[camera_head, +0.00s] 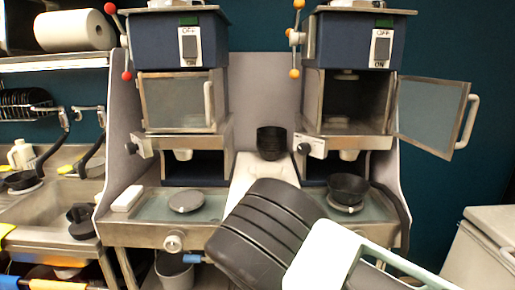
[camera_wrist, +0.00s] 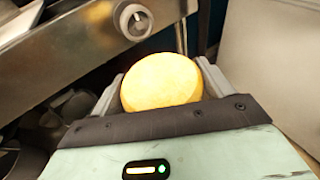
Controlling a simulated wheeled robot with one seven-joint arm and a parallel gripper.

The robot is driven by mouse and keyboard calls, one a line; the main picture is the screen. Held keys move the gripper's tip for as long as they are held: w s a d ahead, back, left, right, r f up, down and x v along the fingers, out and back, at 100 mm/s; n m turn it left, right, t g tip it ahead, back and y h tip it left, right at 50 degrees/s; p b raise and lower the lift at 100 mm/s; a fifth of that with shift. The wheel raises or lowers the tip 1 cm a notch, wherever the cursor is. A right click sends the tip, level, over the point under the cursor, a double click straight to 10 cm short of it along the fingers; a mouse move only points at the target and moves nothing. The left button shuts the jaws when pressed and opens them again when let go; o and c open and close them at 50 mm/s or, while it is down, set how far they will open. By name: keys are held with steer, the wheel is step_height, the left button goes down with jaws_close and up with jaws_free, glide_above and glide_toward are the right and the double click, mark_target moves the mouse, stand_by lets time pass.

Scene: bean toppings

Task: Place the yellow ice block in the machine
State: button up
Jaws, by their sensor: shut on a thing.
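The yellow ice block (camera_wrist: 162,82) is a rounded block between the two grey fingers of my gripper (camera_wrist: 160,78) in the wrist view. My gripper is shut on it. In the head view the block and fingertips are hidden; my arm fills the lower middle. Two blue and steel machines stand side by side. The right machine (camera_head: 357,40) has its door (camera_head: 430,112) swung open to the right, and its chamber (camera_head: 350,102) looks empty. The left machine (camera_head: 172,45) has its door (camera_head: 176,102) shut. A black bowl (camera_head: 348,187) sits below the right machine.
A stack of black bowls (camera_head: 271,143) stands between the machines. A sink (camera_head: 45,210) is at the left, and a pale chest (camera_head: 487,240) at the lower right. In the wrist view, the steel counter edge with a round knob (camera_wrist: 133,21) is close beyond the block.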

steer(key=shift+s+d+f, duration=0.4)
steer(key=shift+d, duration=0.3)
steer(key=s+d+f+n+t+y, duration=0.1)
steer(key=s+d+f+n+y, duration=0.2)
steer(key=s+d+n+y, duration=0.1)
steer(key=n+y, duration=0.1)
steer(key=y, duration=0.1)
steer(key=shift+s+d+f+n+t+y, duration=0.15)
steer(key=shift+s+d+n+t+y, duration=0.15)
steer(key=shift+t+y, duration=0.1)
steer(key=shift+w+a, duration=0.1)
steer(key=shift+a, duration=0.05)
